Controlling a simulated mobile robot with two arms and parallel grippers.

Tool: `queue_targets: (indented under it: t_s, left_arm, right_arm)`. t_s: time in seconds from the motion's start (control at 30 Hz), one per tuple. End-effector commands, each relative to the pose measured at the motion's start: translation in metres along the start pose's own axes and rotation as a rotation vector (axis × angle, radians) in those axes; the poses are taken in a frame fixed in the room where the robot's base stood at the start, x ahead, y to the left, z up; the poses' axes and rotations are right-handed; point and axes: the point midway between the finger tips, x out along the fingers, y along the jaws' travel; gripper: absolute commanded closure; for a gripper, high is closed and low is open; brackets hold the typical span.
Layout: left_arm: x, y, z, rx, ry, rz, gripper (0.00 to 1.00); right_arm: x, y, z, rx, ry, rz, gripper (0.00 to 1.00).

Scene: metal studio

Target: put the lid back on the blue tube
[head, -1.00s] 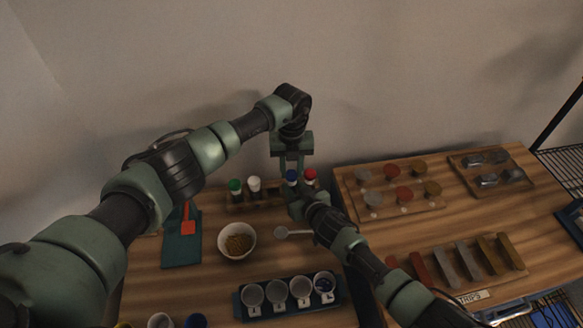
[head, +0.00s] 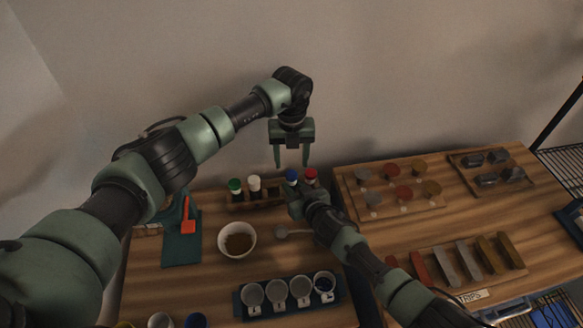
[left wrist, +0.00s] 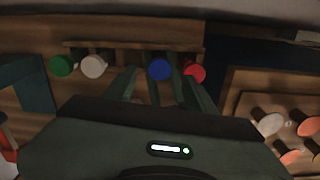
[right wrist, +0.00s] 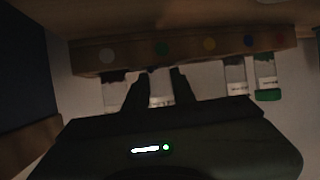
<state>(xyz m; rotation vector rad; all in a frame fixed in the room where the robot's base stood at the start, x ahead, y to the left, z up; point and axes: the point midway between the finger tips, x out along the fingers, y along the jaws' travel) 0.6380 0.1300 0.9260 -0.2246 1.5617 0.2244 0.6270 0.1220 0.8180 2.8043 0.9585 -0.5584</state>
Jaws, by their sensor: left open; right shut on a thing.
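The blue lid (head: 291,175) sits on top of the blue tube in the rack, and it also shows in the left wrist view (left wrist: 160,69). I cannot tell how tightly it is seated. My left gripper (head: 292,164) is open and empty just above the lid, its fingers pointing down on either side and clear of it. My right gripper (right wrist: 160,82) is shut on the clear tube (right wrist: 161,92) below the lid, from the front. The right gripper hides most of this tube in the head view.
The rack (head: 238,206) also holds tubes with green (head: 235,184), white (head: 254,183) and red (head: 310,173) lids; the red one is close beside the blue.

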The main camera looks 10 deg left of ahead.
Motion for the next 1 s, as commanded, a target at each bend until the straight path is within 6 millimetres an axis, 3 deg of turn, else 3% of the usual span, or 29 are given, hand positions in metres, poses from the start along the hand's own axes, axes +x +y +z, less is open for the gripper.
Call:
queue_targets:
  t_s: [0.1, 0.3, 0.5, 0.77, 0.8, 0.83, 0.87, 1.0]
  left_arm:
    - [-0.028, 0.000, 0.001, 0.000, -0.004, -0.001, 0.44]
    - [-0.061, 0.000, 0.001, 0.000, -0.002, -0.001, 0.44]
    - [-0.074, 0.000, 0.000, -0.001, -0.001, 0.000, 0.44]
    - [-0.074, 0.000, 0.000, -0.001, 0.000, 0.000, 0.44]
    - [-0.074, 0.000, 0.000, -0.001, 0.000, 0.000, 0.44]
    - [-0.074, 0.000, 0.000, 0.000, 0.000, 0.000, 0.44]
    - [-0.074, 0.000, 0.000, 0.000, 0.000, 0.000, 0.44]
    - [-0.074, 0.000, 0.000, 0.000, 0.000, 0.000, 0.44]
  right_arm:
    - [0.000, 0.000, 0.001, 0.000, -0.002, 0.001, 1.00]
    - [0.000, 0.000, 0.001, 0.000, -0.002, 0.001, 1.00]
    - [0.000, 0.000, 0.001, 0.000, -0.002, 0.001, 1.00]
    - [0.000, 0.000, 0.001, 0.000, -0.002, 0.001, 1.00]
    - [0.000, 0.000, 0.001, 0.000, -0.002, 0.001, 0.64]
    - [0.000, 0.000, 0.001, 0.000, -0.002, 0.001, 0.55]
    - [0.000, 0.000, 0.001, 0.000, -0.002, 0.001, 0.49]
    - [0.000, 0.000, 0.001, 0.000, -0.001, 0.001, 0.49]
